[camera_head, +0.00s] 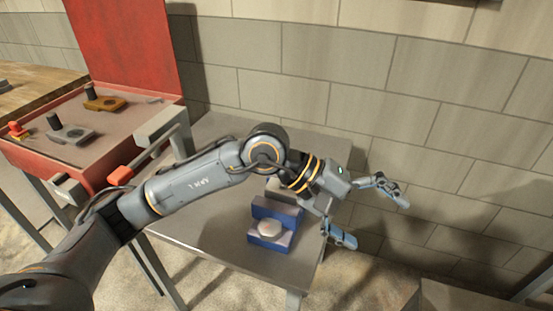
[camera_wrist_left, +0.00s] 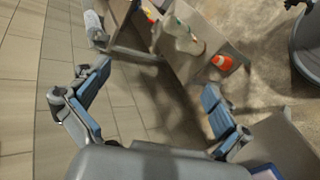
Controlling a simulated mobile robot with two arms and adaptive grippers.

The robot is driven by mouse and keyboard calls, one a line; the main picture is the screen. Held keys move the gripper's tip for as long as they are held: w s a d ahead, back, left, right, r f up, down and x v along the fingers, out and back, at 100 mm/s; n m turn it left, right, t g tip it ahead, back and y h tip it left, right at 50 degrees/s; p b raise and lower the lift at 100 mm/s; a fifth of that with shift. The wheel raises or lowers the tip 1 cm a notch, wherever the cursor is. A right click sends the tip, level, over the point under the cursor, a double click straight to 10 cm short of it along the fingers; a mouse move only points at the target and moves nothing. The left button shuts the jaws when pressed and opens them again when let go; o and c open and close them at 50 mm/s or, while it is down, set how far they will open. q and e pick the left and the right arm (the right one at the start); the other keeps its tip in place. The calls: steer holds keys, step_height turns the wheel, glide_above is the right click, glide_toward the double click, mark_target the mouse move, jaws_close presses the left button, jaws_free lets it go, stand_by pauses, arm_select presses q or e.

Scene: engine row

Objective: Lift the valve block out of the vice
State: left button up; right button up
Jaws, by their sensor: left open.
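A blue vice (camera_head: 285,209) stands on the grey metal table. A pale rounded piece (camera_head: 270,228) sits in its front part; I cannot tell whether this is the valve block. A grey block shape behind the vice is mostly covered by my left arm. My left gripper (camera_head: 375,222) is open and empty, to the right of the vice and apart from it, out past the table's right edge. In the left wrist view its two spread fingers (camera_wrist_left: 158,82) have nothing between them. A blue corner (camera_wrist_left: 265,173), likely the vice, shows at that view's lower right. My right gripper is not in view.
The grey table (camera_head: 205,252) has free room left of the vice. A red open case (camera_head: 75,160) with several small parts stands at the left. A tiled wall (camera_head: 400,80) runs close behind the table. An orange cone (camera_wrist_left: 223,62) shows in the left wrist view.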

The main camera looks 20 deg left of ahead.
arm_select(q)
steer(key=w+a+f+m+t+y, duration=0.25)
steer(key=w+a+y, duration=0.4)
steer(key=a, duration=0.45)
steer(key=m+t+y, duration=0.1)
steer(key=t+y, duration=0.1)
steer(key=y, duration=0.3)
glide_toward(283, 186)
steer(key=shift+g, duration=0.25)
steer(key=p+x, duration=0.1)
steer(key=x, duration=0.6)
steer(key=w+p+x, duration=0.1)
steer(key=x, duration=0.3)
steer(key=shift+a+p, duration=0.1)
steer(key=shift+p, duration=0.25)
steer(key=shift+r, duration=0.15)
steer(key=c, duration=1.5)
steer(key=shift+r+p, duration=1.8)
steer(key=shift+r, duration=2.2)
steer(key=shift+c, duration=0.2)
